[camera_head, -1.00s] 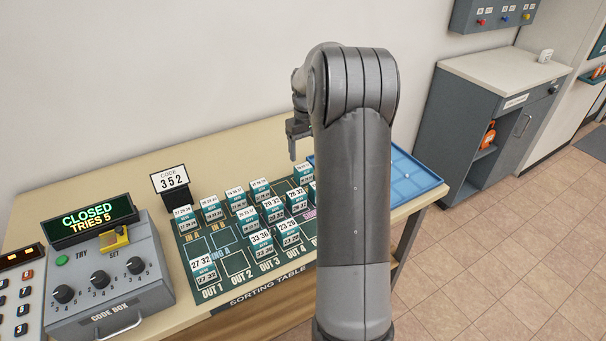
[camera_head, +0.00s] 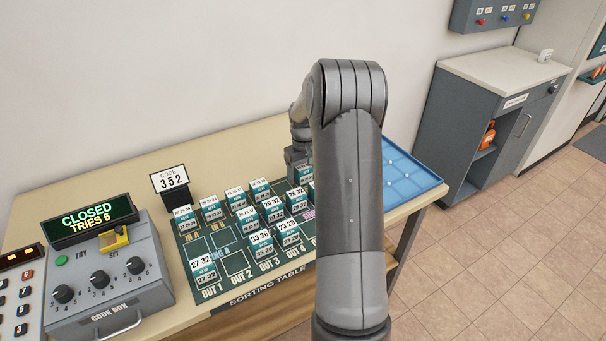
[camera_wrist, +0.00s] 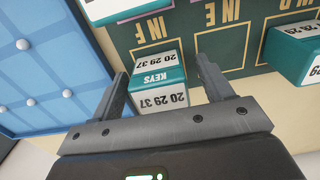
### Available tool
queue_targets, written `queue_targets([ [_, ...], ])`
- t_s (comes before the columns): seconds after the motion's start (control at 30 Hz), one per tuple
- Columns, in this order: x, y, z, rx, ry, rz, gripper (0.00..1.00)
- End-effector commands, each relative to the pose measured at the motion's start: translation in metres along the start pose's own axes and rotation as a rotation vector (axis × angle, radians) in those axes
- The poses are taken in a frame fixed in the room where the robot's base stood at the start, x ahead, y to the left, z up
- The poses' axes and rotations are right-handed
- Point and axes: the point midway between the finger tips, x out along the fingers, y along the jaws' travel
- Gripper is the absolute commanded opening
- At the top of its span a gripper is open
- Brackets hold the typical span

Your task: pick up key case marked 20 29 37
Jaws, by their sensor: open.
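The key case marked 20 29 37 (camera_wrist: 160,78) is a white and teal block with KEYS on its teal band. It shows upside down in the wrist view, beside the IN F label of the green sorting mat (camera_wrist: 228,45). My gripper (camera_wrist: 163,80) is open, with one finger on each side of this case. Whether the fingers touch it I cannot tell.
Other key cases stand close by, one at the right (camera_wrist: 297,55) and one at the top left (camera_wrist: 110,8) of the wrist view. A blue tray (camera_head: 412,178) lies at the table's right end. The code box (camera_head: 110,280) and the code sign (camera_head: 172,181) stand at the left.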

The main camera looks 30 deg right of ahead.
Motion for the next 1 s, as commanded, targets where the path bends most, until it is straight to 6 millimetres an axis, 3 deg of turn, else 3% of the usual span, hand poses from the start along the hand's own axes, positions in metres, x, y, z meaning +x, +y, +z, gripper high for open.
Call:
queue_targets([
  [0.63,-0.0005,0.0000,-0.0001,0.000,0.000,0.000,0.23],
  [1.0,-0.0077,0.0002,-0.0006,0.000,0.003,0.001,0.22],
])
